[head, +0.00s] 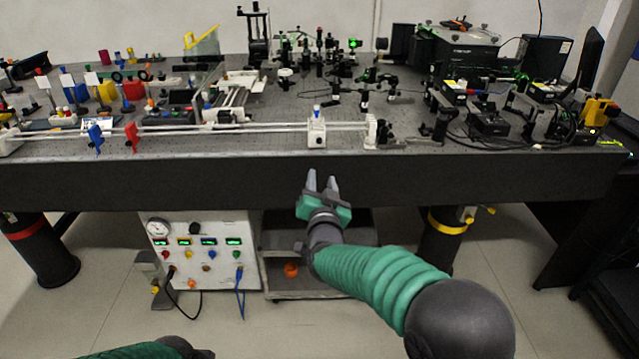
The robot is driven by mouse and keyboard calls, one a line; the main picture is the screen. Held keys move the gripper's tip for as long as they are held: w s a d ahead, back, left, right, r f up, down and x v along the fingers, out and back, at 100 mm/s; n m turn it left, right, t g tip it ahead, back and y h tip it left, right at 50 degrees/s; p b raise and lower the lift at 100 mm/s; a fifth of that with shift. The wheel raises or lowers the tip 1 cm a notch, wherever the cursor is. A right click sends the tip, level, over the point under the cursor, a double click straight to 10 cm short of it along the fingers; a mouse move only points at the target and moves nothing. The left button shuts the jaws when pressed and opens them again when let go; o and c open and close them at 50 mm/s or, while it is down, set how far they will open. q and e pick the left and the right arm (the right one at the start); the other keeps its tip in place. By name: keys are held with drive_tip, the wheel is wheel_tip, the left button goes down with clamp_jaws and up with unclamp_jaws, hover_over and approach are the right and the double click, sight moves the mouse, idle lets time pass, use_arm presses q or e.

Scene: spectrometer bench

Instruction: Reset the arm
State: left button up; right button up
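My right arm (380,285) has a green sleeve and comes in from the lower right. Its gripper (321,178) points away from me, in front of the dark front edge of the optical bench. The two grey fingers are apart with a gap between them, and nothing shows in the gap. For my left arm, only part of a green and dark link (150,349) shows at the bottom left edge. The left gripper is not in view.
The optical bench (230,180) carries a white rail (260,127) with a slider (317,131), many optics and electronics. Below stand a white control box (200,250) with gauge and cables, and a low cart (320,289). Bench legs flank them. Floor in front is mostly clear.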

drive_tip(key=s+d+f+n+g, duration=0.2)
drive_tip(key=s+d+f+g, duration=0.3)
drive_tip(key=s+f, duration=0.25)
drive_tip(key=s+d+f+n+g, duration=0.2)
drive_tip(key=s+d+f+g, duration=0.2)
drive_tip(key=s+d+f, duration=0.4)
drive_tip(key=s+d+f+g+p, duration=0.1)
drive_tip(key=s+d+f+g, duration=0.2)
drive_tip(key=s, duration=0.8)
drive_tip(key=s+d+f+g, duration=0.2)
drive_tip(key=s+f+g, duration=0.1)
drive_tip(key=s, duration=0.8)
wheel_tip(320, 180, up, 21)
drive_tip(key=p, duration=2)
drive_tip(key=shift+w+n+p, duration=0.35)
drive_tip(key=shift+n+p, duration=0.05)
